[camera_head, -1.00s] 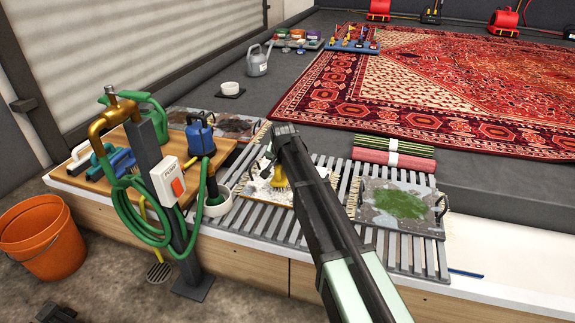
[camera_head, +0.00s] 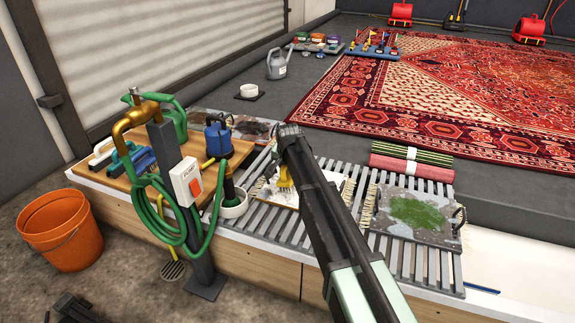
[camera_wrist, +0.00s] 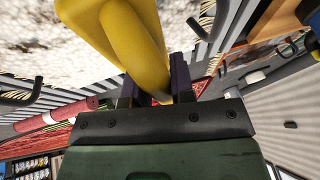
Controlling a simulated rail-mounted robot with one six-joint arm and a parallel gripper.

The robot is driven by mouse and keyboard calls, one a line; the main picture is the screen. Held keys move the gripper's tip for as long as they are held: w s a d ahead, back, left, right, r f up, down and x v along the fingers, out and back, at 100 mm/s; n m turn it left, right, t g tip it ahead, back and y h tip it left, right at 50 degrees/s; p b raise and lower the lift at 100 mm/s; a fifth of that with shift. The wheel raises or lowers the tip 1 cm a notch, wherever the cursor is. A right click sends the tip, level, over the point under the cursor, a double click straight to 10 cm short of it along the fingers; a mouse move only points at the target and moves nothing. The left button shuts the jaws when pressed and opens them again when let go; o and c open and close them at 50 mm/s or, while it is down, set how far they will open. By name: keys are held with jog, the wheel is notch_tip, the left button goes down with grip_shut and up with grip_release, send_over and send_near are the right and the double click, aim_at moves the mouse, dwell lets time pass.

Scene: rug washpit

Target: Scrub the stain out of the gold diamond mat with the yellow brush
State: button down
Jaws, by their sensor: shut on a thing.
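My gripper (camera_wrist: 155,88) is shut on the yellow brush (camera_wrist: 150,45), which fills the top middle of the wrist view. In the head view the brush (camera_head: 285,178) shows just under the end of my arm, over a mat (camera_head: 336,182) on the slatted rack. This mat has a whitish, foamy-looking face and a fringe; a diamond pattern or stain cannot be made out, and my arm hides part of it. The whitish surface (camera_wrist: 40,35) also fills the top left of the wrist view. Whether the bristles touch it cannot be seen.
A grey mat with a green patch (camera_head: 412,211) lies to the right on the slatted rack (camera_head: 283,224). Rolled mats (camera_head: 410,165) lie behind.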

jog(key=shift+r+p, duration=2.35)
jog(key=shift+r, duration=0.4)
notch_tip(320, 180, up, 3)
jog(key=p, duration=0.3)
jog(key=shift+r, duration=0.1)
